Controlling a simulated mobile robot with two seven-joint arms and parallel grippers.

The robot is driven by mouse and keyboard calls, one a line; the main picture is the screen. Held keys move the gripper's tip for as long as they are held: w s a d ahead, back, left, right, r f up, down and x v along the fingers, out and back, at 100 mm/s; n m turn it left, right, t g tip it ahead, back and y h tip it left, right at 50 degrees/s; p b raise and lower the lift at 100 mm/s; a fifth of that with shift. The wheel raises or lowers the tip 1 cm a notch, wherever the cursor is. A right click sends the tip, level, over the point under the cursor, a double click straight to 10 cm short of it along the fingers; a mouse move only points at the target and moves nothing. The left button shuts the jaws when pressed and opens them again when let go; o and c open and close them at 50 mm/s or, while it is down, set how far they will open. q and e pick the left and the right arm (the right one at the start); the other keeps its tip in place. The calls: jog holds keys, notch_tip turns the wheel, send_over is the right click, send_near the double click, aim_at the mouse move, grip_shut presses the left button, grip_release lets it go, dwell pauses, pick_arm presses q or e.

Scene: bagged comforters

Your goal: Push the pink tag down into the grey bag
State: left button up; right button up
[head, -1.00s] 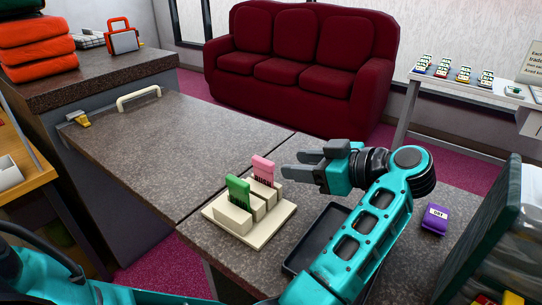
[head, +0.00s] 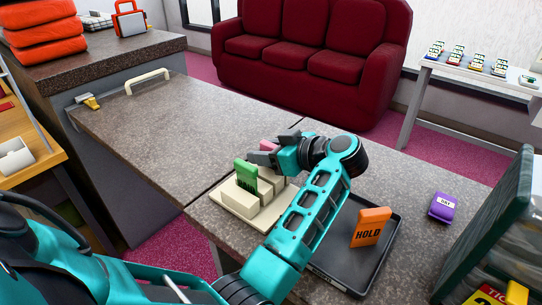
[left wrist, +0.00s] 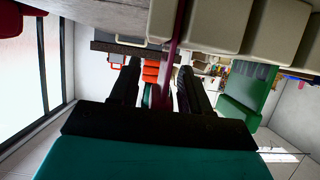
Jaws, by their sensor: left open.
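The pink tag (head: 268,145) stands in the cream slotted holder (head: 238,210), mostly hidden by my left gripper (head: 262,154). The gripper is open, with its fingers at the tag. In the left wrist view, a dark pink strip (left wrist: 178,42), likely the tag edge-on, shows between the two open fingers (left wrist: 158,88). The green tag (head: 246,176) stands in the same holder, and also shows in the left wrist view (left wrist: 243,95). A greyish, clear-looking bag with a dark green edge (head: 490,225) stands at the right; I cannot tell if it is the grey bag.
An orange HOLD tag (head: 371,227) stands in a black tray (head: 345,276) right of the holder. A purple tag (head: 443,207) lies on the counter. My arm crosses above the tray. The counter's left part (head: 150,125) is clear.

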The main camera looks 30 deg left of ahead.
pick_arm(q)
jog(key=shift+a+f, duration=0.1)
jog(key=shift+a, duration=0.1)
grip_shut()
dwell(0.3)
jog(key=shift+r, duration=0.2)
